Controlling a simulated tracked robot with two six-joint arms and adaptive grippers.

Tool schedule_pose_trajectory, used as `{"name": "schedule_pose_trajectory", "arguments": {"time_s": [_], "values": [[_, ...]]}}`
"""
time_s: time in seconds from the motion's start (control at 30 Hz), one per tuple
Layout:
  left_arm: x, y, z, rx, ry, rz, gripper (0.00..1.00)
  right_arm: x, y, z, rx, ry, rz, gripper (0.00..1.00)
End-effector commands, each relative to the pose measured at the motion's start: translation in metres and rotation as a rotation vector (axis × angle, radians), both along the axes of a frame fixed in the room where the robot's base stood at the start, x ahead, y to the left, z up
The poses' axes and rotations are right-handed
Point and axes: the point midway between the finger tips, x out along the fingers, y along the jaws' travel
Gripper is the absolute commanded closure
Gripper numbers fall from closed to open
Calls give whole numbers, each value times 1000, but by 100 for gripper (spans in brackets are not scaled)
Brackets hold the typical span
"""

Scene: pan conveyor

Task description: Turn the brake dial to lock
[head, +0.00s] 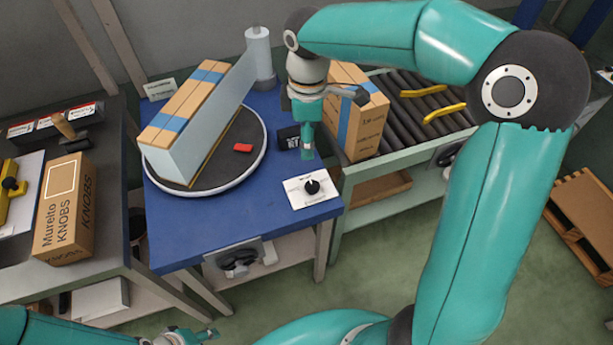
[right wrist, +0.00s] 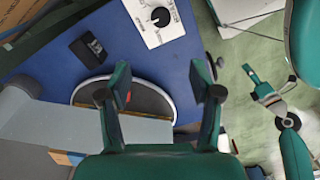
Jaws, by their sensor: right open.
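The brake dial (head: 312,186) is a black round knob on a white label plate (head: 297,194) at the front right corner of the blue table. The dial also shows at the top of the right wrist view (right wrist: 160,17), with print too small to read. My right gripper (head: 307,145) hangs above the table just behind the dial, apart from it. In the right wrist view its two teal fingers (right wrist: 160,84) are spread with nothing between them. My left gripper (head: 196,336) is low at the bottom edge of the head view, away from the dial; its opening is unclear.
A round turntable (head: 253,163) on the blue table (head: 182,238) carries boxes and a grey panel. A small black block (head: 289,138) stands close to my right gripper. A carton (head: 362,135) sits on the roller conveyor (head: 408,92) at right. A KNOBS box (head: 64,210) stands left.

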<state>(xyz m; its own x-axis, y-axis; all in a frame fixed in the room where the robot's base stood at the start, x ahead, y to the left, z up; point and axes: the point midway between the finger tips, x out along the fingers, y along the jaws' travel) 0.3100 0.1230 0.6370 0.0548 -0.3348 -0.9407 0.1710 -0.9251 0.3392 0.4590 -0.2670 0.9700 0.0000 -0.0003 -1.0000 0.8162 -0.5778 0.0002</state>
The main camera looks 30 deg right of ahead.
Motion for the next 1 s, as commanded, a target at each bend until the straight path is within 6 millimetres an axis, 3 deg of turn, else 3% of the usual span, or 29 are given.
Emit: {"name": "schedule_pose_trajectory", "arguments": {"time_s": [0.2,0.7,1.0], "values": [[0,0,-2,0,0,0,60,-8,-11,-34,1,7,-27,36],[0,0,-6,0,0,0,60,-11,-14,-136,3,4,-36,36],[0,0,-7,0,0,0,60,-10,-14,-160,2,1,-37,36]]}}
